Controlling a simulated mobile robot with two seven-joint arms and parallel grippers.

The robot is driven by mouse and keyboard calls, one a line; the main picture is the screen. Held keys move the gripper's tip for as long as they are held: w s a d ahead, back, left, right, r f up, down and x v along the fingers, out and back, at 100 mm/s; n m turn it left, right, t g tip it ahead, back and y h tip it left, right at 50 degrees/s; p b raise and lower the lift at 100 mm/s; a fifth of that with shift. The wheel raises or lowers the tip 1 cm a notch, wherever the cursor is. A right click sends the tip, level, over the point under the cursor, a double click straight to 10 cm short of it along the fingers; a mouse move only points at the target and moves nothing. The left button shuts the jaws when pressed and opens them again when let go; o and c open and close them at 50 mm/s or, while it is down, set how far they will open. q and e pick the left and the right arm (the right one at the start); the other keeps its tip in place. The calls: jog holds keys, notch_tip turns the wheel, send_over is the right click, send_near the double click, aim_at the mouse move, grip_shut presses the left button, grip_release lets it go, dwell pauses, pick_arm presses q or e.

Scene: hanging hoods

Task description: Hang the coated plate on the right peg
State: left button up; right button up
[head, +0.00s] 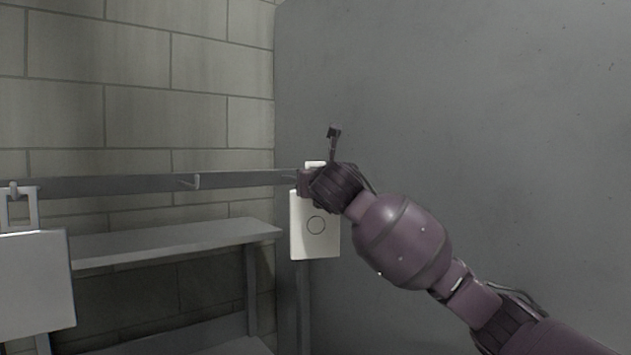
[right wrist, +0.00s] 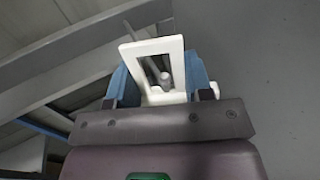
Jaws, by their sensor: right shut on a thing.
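The coated plate (head: 315,240) is white with a dark circle on its face and hangs upright below my right gripper (head: 308,182) in the head view. In the right wrist view its white handle frame (right wrist: 174,48) sits between the two blue fingers of the right gripper (right wrist: 158,88), which is shut on it. A grey rounded peg (right wrist: 163,78) shows within the frame's opening; I cannot tell how far it passes through. In the head view the gripper hides the right peg. My left gripper is not in view.
Another white plate (head: 35,280) hangs from the left peg (head: 14,189). A grey shelf (head: 175,243) stands below the rail. A grey panel (head: 480,120) fills the right side.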

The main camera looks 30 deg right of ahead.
aim_at(315, 210)
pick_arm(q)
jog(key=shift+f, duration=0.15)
pick_arm(e)
jog(key=shift+f, duration=1.2)
dwell(0.4)
jog(key=o, duration=1.3)
jog(key=shift+c, duration=0.2)
jog(key=shift+f, duration=0.1)
